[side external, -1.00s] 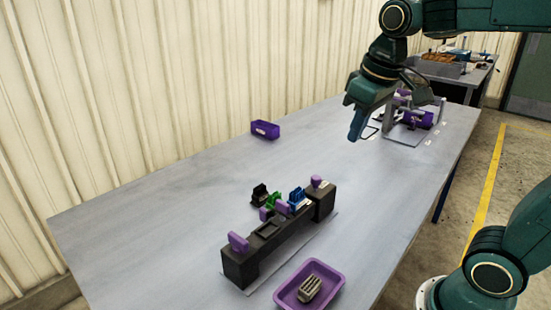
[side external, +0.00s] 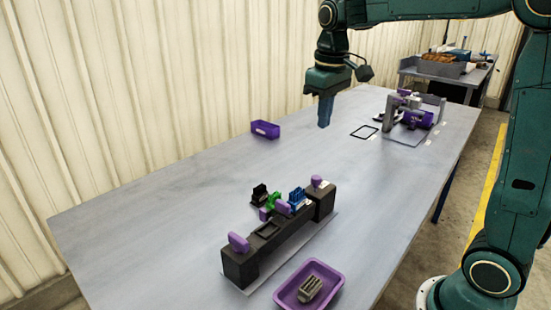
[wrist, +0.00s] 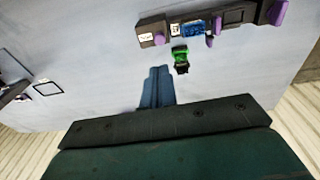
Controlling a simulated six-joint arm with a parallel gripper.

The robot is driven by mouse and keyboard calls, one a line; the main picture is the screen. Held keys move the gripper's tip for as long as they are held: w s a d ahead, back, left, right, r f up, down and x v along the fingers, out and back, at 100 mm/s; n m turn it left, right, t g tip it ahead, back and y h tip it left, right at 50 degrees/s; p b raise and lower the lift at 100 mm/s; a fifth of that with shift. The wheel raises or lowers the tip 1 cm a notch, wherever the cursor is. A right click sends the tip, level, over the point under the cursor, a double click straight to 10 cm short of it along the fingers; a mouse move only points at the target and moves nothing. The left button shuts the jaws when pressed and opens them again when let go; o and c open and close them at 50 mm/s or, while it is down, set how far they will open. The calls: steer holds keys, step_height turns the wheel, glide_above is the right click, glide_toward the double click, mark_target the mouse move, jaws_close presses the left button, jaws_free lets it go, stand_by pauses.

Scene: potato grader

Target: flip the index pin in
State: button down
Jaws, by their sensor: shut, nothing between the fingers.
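A long dark fixture (side external: 249,265) stands on the table, with several purple tabs along it. One tab is at its near left end (side external: 238,243), one near its middle (side external: 283,207) and one at its far right end (side external: 317,182). I cannot tell which of them is the index pin. A blue ribbed block (side external: 297,196) sits at the fixture, with green (side external: 273,201) and black (side external: 260,194) pieces beside it. In the wrist view the fixture (wrist: 238,17) shows along the top. My gripper (side external: 324,125) is shut and empty, above the table behind the fixture and apart from it; its blue fingers also show in the wrist view (wrist: 158,69).
A purple tray (side external: 337,287) holding a grey ribbed part (side external: 309,289) lies in front of the fixture. A small purple bin (side external: 265,130) stands near the wall. A grey and purple device (side external: 413,118) and a black square outline (side external: 364,132) are farther right.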

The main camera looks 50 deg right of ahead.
mark_target(318, 178)
steer(key=shift+f, duration=0.1)
steer(key=f, duration=0.9)
steer(key=w+f, duration=0.1)
steer(key=f, duration=0.3)
steer(key=shift+d+f, duration=0.35)
steer(key=shift+s+f, duration=0.1)
steer(key=shift+f, duration=1.3)
steer(key=shift+r, duration=0.65)
step_height(318, 178, up, 14)
steer(key=shift+s+a, duration=0.35)
